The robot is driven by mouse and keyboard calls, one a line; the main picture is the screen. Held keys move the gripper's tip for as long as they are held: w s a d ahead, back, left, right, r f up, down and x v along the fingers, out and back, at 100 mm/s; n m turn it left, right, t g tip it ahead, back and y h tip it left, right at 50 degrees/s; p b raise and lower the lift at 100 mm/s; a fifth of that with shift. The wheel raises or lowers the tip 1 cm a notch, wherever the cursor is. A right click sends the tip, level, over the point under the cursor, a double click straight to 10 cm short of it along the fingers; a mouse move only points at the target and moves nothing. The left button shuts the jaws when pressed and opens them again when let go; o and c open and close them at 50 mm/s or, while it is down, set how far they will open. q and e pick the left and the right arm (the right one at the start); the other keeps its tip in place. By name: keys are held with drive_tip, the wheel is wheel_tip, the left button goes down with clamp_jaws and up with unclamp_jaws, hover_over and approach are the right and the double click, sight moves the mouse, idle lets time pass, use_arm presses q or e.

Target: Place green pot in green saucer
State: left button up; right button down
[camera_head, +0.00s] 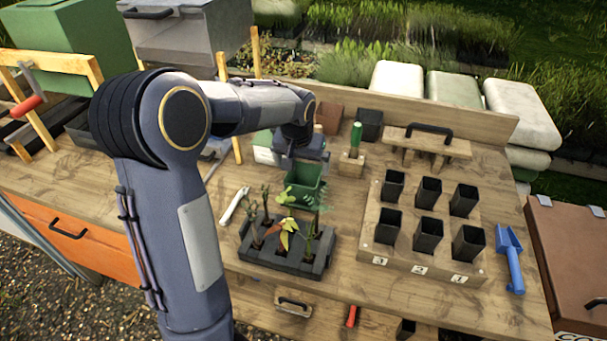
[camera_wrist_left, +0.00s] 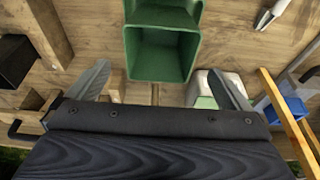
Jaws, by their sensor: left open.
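The green pot (camera_head: 306,183) stands on the wooden bench, behind the dark seedling tray. The left wrist view looks into its square opening (camera_wrist_left: 160,53). My left gripper (camera_head: 303,151) is just behind the pot. In the left wrist view its two fingers (camera_wrist_left: 160,70) are spread wide and empty, one toward each side of the pot. I cannot clearly make out a green saucer; part of the bench is hidden behind my left arm. My right gripper is not in view.
The dark seedling tray (camera_head: 269,262) with several plants is in front of the pot. A wooden rack (camera_head: 373,236) of black pots and a blue scoop (camera_head: 511,260) are to the right. A green-handled tool (camera_head: 355,137) stands in a block behind right. A white tool (camera_head: 233,205) lies left.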

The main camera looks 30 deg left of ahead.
use_arm(q)
drive_tip(key=s+d+r+t+h, duration=0.1)
drive_tip(key=s+d+r+h, duration=0.1)
drive_tip(key=s+r, duration=0.35)
drive_tip(key=s+d+r+h, duration=0.1)
drive_tip(key=s+d+r, duration=0.1)
drive_tip(key=s, duration=0.7)
drive_tip(key=s+d+f, duration=0.2)
drive_tip(key=s+d, duration=0.1)
drive_tip(key=s, duration=0.3)
drive_tip(key=s+d+f+m+t+h, duration=0.1)
drive_tip(key=s+d, duration=0.3)
drive_tip(key=s, duration=0.3)
drive_tip(key=shift+f+h, duration=0.3)
drive_tip(key=shift+f, duration=0.05)
